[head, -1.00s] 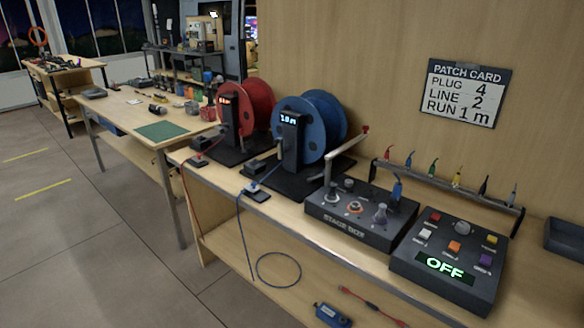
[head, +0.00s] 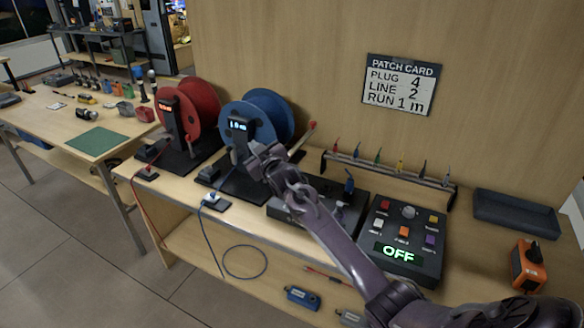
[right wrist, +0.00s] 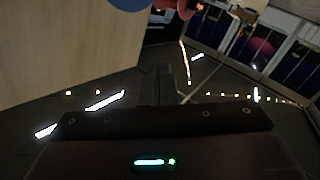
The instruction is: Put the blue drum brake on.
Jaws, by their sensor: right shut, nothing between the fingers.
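The blue drum (head: 275,108) stands upright on its dark base on the bench, with a lit readout post (head: 238,130) in front. A lever with a red end (head: 311,126) rises at the drum's right side; its lower part is hidden behind my right gripper. My right gripper (head: 260,158) is shut and empty, in front of the drum's lower right in the head view. I cannot tell whether it touches anything. In the right wrist view a blue edge (right wrist: 130,4) shows at the top, above the dark fingers (right wrist: 165,88). My left gripper is not in view.
The red drum (head: 198,102) stands to the left. The stage box (head: 285,210) lies partly behind my right arm. To the right are the control box reading OFF (head: 398,250), a rack of coloured plugs (head: 390,175), an empty dark tray (head: 515,213) and an orange device (head: 528,265).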

